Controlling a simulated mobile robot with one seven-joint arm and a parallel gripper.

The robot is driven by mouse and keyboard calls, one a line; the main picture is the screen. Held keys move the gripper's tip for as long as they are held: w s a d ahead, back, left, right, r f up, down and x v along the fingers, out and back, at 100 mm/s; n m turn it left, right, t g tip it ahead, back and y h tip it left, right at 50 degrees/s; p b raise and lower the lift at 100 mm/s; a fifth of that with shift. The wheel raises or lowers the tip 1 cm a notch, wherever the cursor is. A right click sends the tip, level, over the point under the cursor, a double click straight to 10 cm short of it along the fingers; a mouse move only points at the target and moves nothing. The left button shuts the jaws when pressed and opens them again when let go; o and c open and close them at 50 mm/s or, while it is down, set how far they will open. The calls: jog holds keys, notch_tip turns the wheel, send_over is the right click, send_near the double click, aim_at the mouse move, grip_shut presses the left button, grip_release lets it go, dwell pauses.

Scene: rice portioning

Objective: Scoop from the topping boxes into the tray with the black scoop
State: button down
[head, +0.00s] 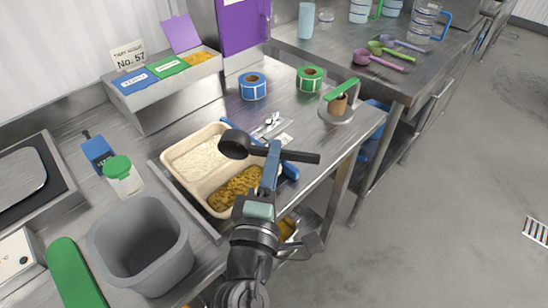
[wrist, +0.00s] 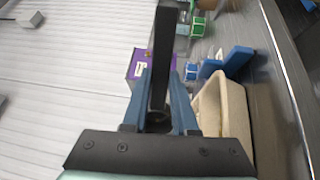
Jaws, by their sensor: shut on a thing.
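My gripper (head: 271,160) is shut on the handle of the black scoop (head: 236,145), above the right edge of the tray. In the wrist view the scoop's handle (wrist: 162,60) stands between my blue fingers (wrist: 160,115). The scoop's round bowl points left over the tray; I see no food on it. The beige tray (head: 166,160) holds white rice in its far compartment and a yellow-brown topping in its near one. The topping boxes (head: 160,114) stand at the back left: the blue lid and green lid are shut, the purple lid (head: 181,34) is up over yellow topping.
A second table with measuring scoops (head: 388,54) is farther back.

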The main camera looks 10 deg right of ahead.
dwell(0.3)
jog(key=shift+g, duration=0.4)
notch_tip(320, 180, up, 6)
jog(key=p, duration=0.8)
jog(key=shift+f+p, duration=0.1)
jog(key=shift+p, duration=0.25)
jog(key=g+p, duration=0.1)
jog(key=p, duration=0.4)
jog(key=g+y+p, duration=0.1)
jog(key=p, duration=0.5)
jog(key=g+p, duration=0.2)
jog(key=p, duration=0.4)
jog(key=shift+r+y, duration=0.4)
jog(key=g+p, duration=0.1)
jog(key=p, duration=0.4)
jog(key=g+y+p, duration=0.1)
jog(key=p, duration=0.5)
jog(key=shift+r+g, duration=0.3)
jog(key=shift+g, duration=0.1)
